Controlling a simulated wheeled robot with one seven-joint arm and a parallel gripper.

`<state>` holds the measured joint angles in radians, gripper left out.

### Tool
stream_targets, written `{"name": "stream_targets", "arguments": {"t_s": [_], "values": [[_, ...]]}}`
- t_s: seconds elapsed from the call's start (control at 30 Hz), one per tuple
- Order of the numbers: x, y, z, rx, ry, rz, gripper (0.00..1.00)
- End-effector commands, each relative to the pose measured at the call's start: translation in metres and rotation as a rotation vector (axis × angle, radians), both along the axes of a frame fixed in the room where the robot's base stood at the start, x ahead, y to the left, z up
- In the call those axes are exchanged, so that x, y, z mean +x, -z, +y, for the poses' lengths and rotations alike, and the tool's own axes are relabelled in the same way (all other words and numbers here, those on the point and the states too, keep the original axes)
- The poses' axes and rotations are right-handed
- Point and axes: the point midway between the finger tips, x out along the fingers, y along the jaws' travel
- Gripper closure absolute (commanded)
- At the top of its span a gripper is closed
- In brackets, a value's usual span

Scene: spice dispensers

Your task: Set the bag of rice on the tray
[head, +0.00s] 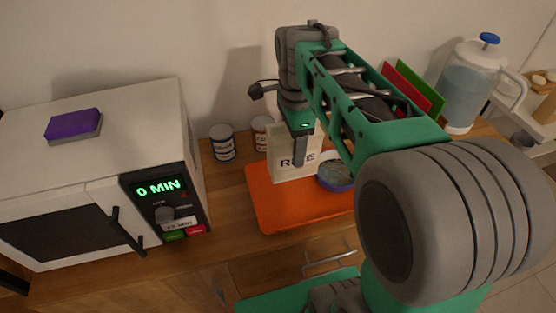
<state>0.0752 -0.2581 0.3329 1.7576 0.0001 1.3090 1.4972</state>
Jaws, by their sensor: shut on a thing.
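The bag of rice (282,168) is a pale, upright box-like bag with dark letters, partly covered by my gripper. My gripper (300,154) points down at the bag's top and is shut on it; one dark finger shows in front of the lettering. The orange tray (280,215) lies on the wooden counter. The bag is over the back part of the tray; I cannot tell whether its bottom touches the tray. My arm hides the tray's right side.
A round blue-rimmed container (337,184) is right of the bag at the tray. Two cans, one white-and-blue (223,146) and one pale (261,128), stand behind. A white microwave (90,150) with a purple sponge (73,124) is left; a pitcher (470,85) is right. The tray's front left is clear.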

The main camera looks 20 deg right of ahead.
Motion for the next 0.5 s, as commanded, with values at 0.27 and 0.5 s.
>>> {"name": "stream_targets", "arguments": {"t_s": [0.27, 0.5], "values": [[0.044, 0.044, 0.028, 0.0, -0.002, 0.0, 1.0], [0.059, 0.066, 0.038, 0.0, -0.003, -0.001, 1.0]]}}
